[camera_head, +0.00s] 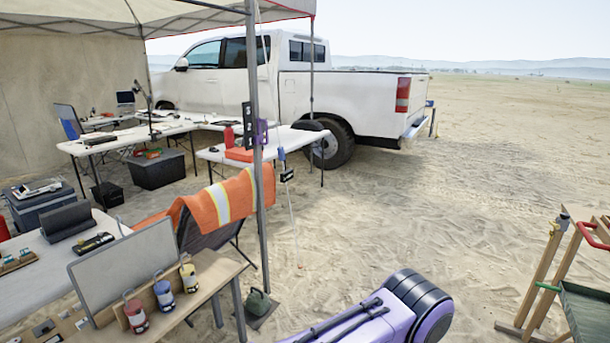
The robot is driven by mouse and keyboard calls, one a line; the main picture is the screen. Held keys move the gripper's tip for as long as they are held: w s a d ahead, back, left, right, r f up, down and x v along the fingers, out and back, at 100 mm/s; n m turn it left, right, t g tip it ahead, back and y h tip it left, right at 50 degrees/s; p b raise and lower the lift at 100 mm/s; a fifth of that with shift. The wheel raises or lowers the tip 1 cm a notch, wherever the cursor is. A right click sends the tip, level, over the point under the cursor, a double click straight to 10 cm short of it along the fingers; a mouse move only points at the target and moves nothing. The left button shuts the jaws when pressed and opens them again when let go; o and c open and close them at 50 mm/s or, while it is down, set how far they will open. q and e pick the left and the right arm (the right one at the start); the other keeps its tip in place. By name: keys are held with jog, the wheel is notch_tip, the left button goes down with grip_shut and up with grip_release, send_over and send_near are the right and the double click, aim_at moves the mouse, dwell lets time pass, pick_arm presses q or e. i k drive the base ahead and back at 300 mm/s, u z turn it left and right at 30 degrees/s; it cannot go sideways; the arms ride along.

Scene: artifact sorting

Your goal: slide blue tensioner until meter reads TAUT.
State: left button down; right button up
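A small blue piece, which looks like the tensioner (281,153), sits on a thin pale line beside the canopy pole. The line runs from the canopy down to the sand. Just below the blue piece is a small dark box with a pale label, which may be the meter (287,175); its reading is too small to make out. A purple piece (262,132) and a dark upright piece (247,125) are at the pole, higher up. Neither of my grippers is in view, and nothing touches the line.
The canopy pole (259,205) stands left of the line, with an orange vest (222,200) beside it. A table with cans (135,315) is lower left, a wooden rack (545,270) right. Open sand (400,215) lies between.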

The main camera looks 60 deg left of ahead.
aim_at(281, 151)
jog(key=u, duration=0.35)
jog(key=i, duration=1)
jog(key=u, duration=1.5)
jog(key=i, duration=0.75)
jog(key=u, duration=0.7)
